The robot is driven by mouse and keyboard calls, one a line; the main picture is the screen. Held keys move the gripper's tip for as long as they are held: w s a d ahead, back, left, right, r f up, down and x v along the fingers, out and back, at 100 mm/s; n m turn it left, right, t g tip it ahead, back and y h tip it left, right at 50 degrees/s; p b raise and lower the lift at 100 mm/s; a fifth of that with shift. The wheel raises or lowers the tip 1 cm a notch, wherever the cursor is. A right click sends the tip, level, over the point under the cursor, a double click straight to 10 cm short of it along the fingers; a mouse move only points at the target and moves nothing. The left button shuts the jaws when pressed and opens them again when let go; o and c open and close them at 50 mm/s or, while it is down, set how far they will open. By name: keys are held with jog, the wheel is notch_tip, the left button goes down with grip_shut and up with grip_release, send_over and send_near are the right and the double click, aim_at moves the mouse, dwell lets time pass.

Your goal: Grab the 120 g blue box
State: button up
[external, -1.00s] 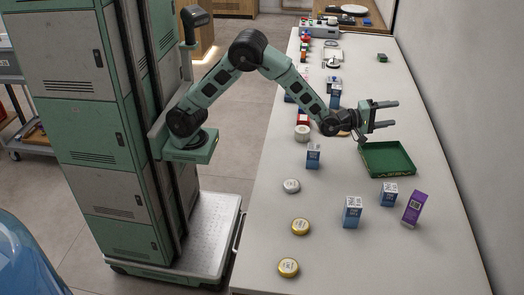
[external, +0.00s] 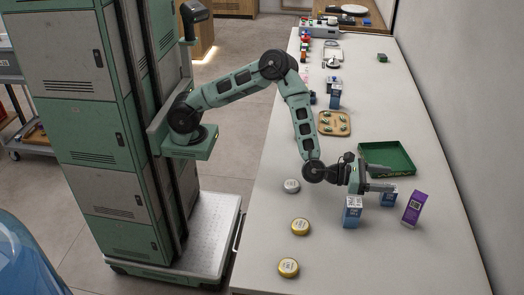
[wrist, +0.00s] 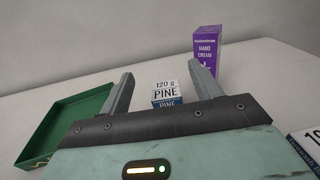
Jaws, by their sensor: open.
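The blue box (wrist: 166,93), with a white top part reading "120 g PINE", stands upright on the counter. In the wrist view it shows between and beyond the two fingers of my gripper (wrist: 161,80). In the external view the box (external: 388,197) is right at the fingertips of my gripper (external: 391,179), which partly cover its top. My gripper is open and empty, with its fingers pointing right. I cannot tell whether a finger touches the box.
A purple hand cream box (external: 413,208) stands just right of the blue box. Another blue-and-white box (external: 352,213) stands nearer the camera. A green tray (external: 386,157) lies behind. Round tins (external: 300,227) line the counter's left side. A wall runs along the right.

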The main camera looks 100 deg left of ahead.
aim_at(395, 192)
notch_tip(395, 192, down, 4)
jog(key=shift+r, duration=0.1)
jog(key=shift+w+d+f+p, duration=0.15)
jog(key=shift+w+f, duration=0.1)
jog(key=shift+w, duration=1)
jog(key=shift+w+a+f+p, duration=0.15)
jog(key=shift+w+f, duration=0.1)
jog(key=shift+w, duration=1)
jog(key=c, duration=1.1)
